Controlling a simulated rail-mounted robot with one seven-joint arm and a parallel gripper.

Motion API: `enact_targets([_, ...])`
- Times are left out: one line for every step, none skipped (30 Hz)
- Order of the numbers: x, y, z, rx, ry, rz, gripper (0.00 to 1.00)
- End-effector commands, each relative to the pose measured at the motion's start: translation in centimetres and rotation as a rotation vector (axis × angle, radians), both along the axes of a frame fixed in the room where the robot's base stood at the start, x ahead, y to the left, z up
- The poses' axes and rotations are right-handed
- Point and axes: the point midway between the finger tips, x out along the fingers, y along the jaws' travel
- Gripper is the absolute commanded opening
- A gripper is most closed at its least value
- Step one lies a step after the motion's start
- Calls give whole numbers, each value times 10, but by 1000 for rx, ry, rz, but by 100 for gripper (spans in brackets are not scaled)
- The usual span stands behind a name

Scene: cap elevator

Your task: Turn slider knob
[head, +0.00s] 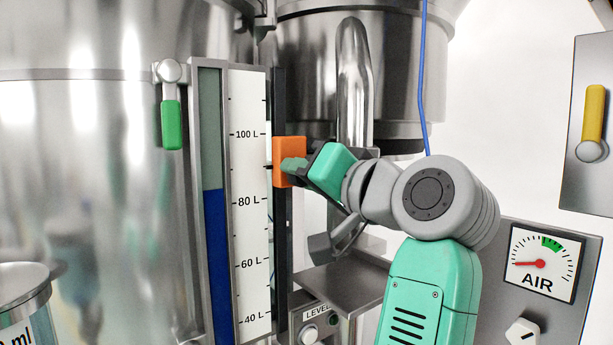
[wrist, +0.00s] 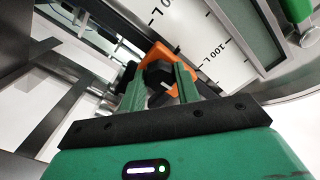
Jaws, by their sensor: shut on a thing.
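The orange slider (head: 281,152) sits on a dark vertical rail beside the litre scale, its pointer roughly midway between 80 L and 100 L. In the wrist view the orange slider (wrist: 155,52) carries a black knob (wrist: 158,75). My gripper (head: 294,165) reaches it from the right, its green fingertips against the front of the slider. In the wrist view the two fingers of my gripper (wrist: 160,88) are closed around the black knob. In the head view the fingers hide the knob.
The white scale (head: 247,230) stands beside a gauge tube (head: 214,250) with blue fill to a little above 80 L. A green-handled valve (head: 171,122) is at its upper left. A metal shelf (head: 340,285) lies below my gripper. An AIR gauge panel (head: 540,262) is at right.

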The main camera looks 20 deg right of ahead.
Motion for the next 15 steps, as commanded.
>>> enact_targets([-1, 0, 1, -3, -4, 0, 9])
enact_targets([-1, 0, 1, -4, -4, 0, 9])
enact_targets([-1, 0, 1, -5, -4, 0, 9])
enact_targets([-1, 0, 1, -5, -4, 0, 9])
enact_targets([-1, 0, 1, -6, -4, 0, 9])
enact_targets([-1, 0, 1, -6, -4, 0, 9])
enact_targets([-1, 0, 1, -5, -4, 0, 9])
enact_targets([-1, 0, 1, -5, -4, 0, 9])
enact_targets([-1, 0, 1, -5, -4, 0, 9])
enact_targets([-1, 0, 1, -5, -4, 0, 9])
enact_targets([-1, 0, 1, -5, -4, 0, 9])
enact_targets([-1, 0, 1, -5, -4, 0, 9])
enact_targets([-1, 0, 1, -5, -4, 0, 38])
enact_targets([-1, 0, 1, -5, -4, 0, 44])
enact_targets([-1, 0, 1, -5, -4, 0, 51])
